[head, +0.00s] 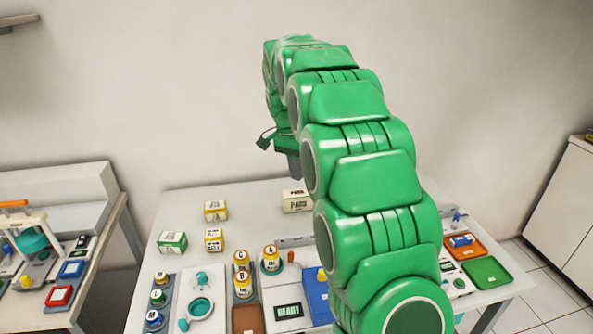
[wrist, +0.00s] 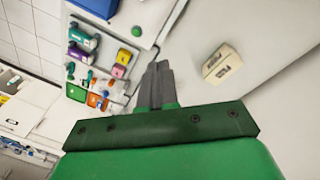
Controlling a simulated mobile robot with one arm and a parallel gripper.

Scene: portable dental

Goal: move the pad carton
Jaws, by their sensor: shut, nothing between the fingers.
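The pad carton (head: 297,201) is a small cream box with dark lettering on its side, near the back of the white table. It also shows in the wrist view (wrist: 222,64), to the right of my fingers. My gripper (head: 293,168) is above and behind the carton in the head view, with its tips partly hidden by my green arm. In the wrist view my gripper (wrist: 158,70) has its grey fingers together, with nothing between them. The fingers look apart from the carton.
Two yellow-and-white cartons (head: 215,210) and a green carton (head: 172,242) stand left of the pad carton. Several labelled bottles (head: 243,285) stand nearer the front. Orange and green trays (head: 487,273) lie at right. Bare table surrounds the cartons; a wall is behind.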

